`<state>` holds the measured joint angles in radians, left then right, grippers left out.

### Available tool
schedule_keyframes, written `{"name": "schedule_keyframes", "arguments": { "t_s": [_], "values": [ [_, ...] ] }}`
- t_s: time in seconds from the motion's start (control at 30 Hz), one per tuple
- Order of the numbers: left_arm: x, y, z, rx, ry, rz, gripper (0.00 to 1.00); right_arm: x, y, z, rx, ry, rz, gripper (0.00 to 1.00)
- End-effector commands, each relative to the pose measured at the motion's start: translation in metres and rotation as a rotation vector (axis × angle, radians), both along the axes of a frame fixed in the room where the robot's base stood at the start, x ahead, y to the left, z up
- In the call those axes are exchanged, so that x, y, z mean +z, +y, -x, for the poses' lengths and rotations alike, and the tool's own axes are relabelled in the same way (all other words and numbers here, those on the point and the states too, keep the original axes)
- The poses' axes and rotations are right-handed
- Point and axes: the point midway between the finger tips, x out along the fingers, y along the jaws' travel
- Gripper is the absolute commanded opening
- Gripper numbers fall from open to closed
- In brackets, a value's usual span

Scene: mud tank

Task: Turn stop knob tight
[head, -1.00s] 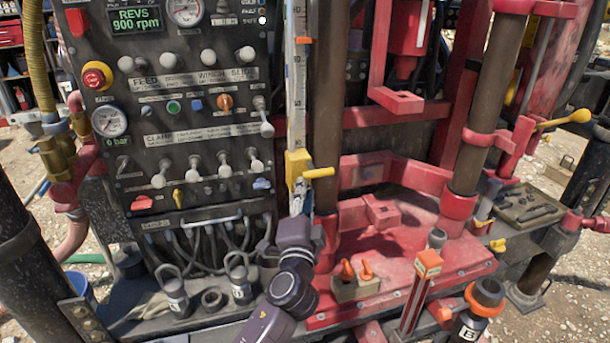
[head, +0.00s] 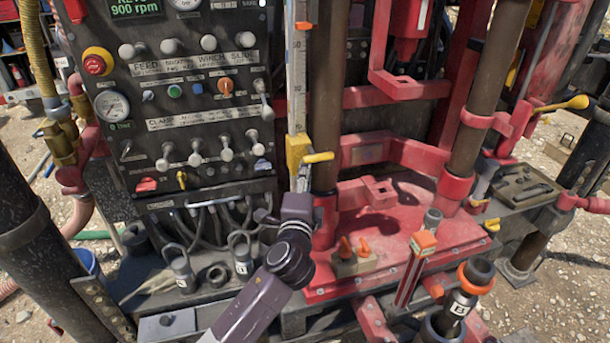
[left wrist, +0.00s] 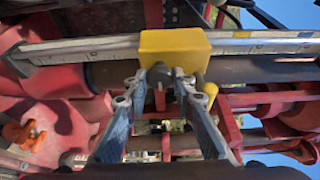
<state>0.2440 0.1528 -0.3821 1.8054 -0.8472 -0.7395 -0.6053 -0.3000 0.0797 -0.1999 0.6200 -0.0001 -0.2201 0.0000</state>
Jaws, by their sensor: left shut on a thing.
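The yellow stop block (head: 296,151) sits on the upright scale rail (head: 298,90), with a yellow handle (head: 318,157) sticking out to its right. My left gripper (head: 301,184) reaches up from below to the block's front. In the left wrist view the yellow block (left wrist: 174,46) lies across the rail, and a small dark knob (left wrist: 160,73) stands on its near side. The fingertips of my left gripper (left wrist: 157,77) are shut on this knob, one on each side. The fingers partly hide the knob. The yellow handle (left wrist: 210,90) is just right of the right fingertip. My right gripper is not seen.
The control panel (head: 150,190) with levers and gauges stands left of the rail. A brown pipe (head: 326,90) runs close on the right.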

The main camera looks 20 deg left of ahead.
Motion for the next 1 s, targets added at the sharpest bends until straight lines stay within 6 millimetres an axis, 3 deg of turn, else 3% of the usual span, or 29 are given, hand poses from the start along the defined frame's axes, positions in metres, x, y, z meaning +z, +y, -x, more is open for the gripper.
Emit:
{"name": "schedule_keyframes", "arguments": {
  "t_s": [0.13, 0.17, 0.3, 0.77, 1.0],
  "values": [
    [0.0, 0.0, 0.0, 0.0, 0.0, 0.001, 0.0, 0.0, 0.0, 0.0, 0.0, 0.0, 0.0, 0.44],
    [0.0, 0.0, 0.0, 0.0, 0.0, 0.001, 0.26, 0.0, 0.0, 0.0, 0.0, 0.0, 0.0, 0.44],
    [0.0, 0.0, 0.0, 0.0, 0.0, 0.001, 0.4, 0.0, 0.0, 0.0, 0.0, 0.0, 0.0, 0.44],
    [0.001, 0.0, 0.0, 0.0, -0.01, 0.013, 0.4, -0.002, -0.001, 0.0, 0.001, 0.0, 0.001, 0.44],
    [-0.004, 0.0, 0.0, 0.001, -0.085, 0.125, 0.4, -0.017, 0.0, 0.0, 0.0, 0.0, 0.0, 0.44]
  ]
}}
